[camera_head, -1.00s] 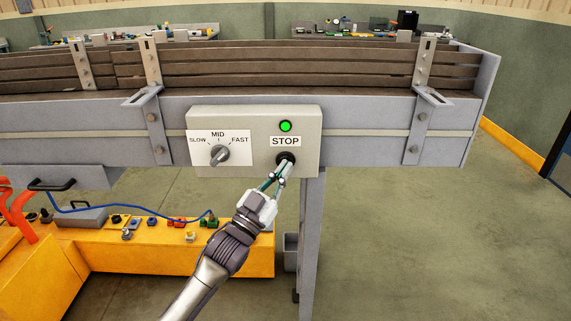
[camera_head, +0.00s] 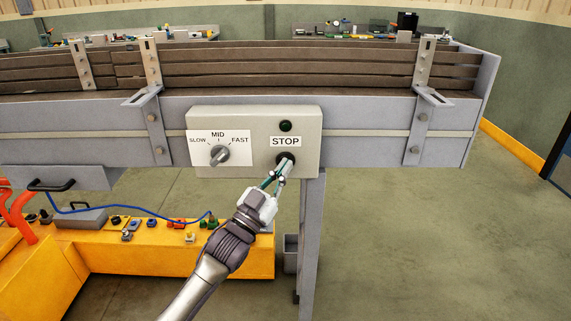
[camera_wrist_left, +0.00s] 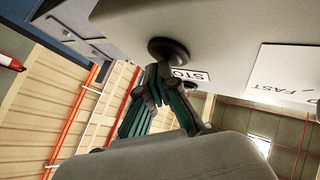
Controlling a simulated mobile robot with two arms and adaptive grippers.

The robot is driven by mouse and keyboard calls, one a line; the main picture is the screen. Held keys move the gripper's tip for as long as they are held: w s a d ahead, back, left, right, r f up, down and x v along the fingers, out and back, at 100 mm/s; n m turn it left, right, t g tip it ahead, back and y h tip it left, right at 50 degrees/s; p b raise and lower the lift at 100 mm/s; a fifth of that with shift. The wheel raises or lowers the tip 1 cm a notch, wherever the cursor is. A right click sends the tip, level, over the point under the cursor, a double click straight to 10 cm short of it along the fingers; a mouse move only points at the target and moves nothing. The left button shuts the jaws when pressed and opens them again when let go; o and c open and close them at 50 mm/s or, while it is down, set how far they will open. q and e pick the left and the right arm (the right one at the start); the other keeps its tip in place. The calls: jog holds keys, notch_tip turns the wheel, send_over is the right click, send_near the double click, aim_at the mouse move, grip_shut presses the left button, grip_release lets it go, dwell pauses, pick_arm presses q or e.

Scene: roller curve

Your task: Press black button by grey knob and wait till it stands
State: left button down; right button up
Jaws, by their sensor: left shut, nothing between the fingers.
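The black button (camera_head: 282,157) sits under the STOP label on the grey control box (camera_head: 306,124), and my left gripper partly covers it. My left gripper (camera_head: 287,164) is shut and empty, with its fingertips at the button. In the left wrist view the button (camera_wrist_left: 168,50) is a round black cap just beyond the fingers (camera_wrist_left: 160,72); I cannot tell whether they touch. The grey knob (camera_head: 219,155) is to the left, its pointer tilted to the upper right, between MID and FAST. The lamp (camera_head: 285,126) above STOP is dark green and unlit. My right gripper is out of view.
The conveyor (camera_head: 290,68) with brown slats runs behind and above the box. A support leg (camera_head: 312,230) stands below it. A yellow bench (camera_head: 190,260) with small parts is at lower left. Floor at the right is clear.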

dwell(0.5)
pick_arm(q)
jog(key=shift+s+p, duration=0.65)
jog(key=shift+s, duration=0.15)
jog(key=s+p, duration=0.3)
jog(key=s, duration=0.2)
jog(key=shift+f, duration=0.1)
dwell(0.4)
